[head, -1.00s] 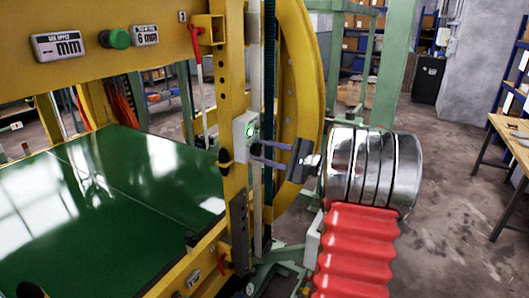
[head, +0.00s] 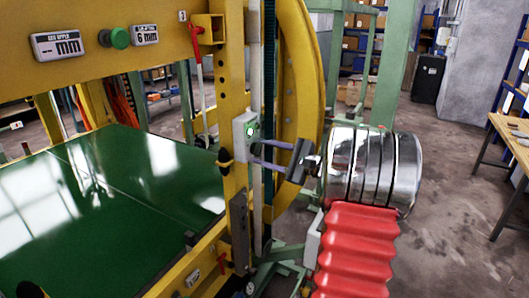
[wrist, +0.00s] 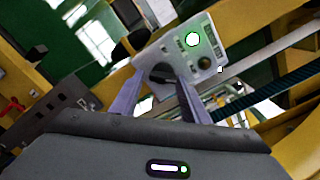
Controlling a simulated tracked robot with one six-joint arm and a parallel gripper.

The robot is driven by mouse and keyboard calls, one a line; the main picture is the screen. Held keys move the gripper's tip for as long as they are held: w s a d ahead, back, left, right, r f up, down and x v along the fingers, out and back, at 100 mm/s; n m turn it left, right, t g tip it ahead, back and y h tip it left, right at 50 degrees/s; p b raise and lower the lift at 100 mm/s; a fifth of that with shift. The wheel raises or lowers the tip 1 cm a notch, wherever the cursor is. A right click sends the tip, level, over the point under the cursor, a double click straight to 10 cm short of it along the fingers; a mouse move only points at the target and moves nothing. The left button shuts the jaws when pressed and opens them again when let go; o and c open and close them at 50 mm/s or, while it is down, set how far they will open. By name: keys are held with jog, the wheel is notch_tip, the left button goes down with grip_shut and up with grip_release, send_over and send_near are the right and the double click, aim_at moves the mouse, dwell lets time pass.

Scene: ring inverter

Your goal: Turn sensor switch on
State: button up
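The sensor switch box (head: 245,136) is a small pale grey box on the yellow upright of the machine. In the wrist view the box (wrist: 186,54) carries a lit green light (wrist: 193,40), small labels, a small round dark part and a black rotary switch (wrist: 161,73). My gripper (head: 254,152) points left at the box with its two purple-grey fingers apart. In the wrist view the fingertips of my gripper (wrist: 158,80) stand on either side of the black switch. I cannot tell whether they touch it.
A yellow frame beam (head: 150,40) with a green button (head: 115,38) and displays is at upper left. A green table surface (head: 90,200) lies left, and a large yellow ring (head: 300,90) stands close behind my gripper. Open floor (head: 455,190) lies to the right.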

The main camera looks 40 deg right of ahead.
jog(key=shift+o, duration=1.2)
jog(key=shift+r, duration=0.15)
jog(key=v, duration=1.3)
jog(key=shift+s+d, duration=0.2)
jog(key=shift+s, duration=0.1)
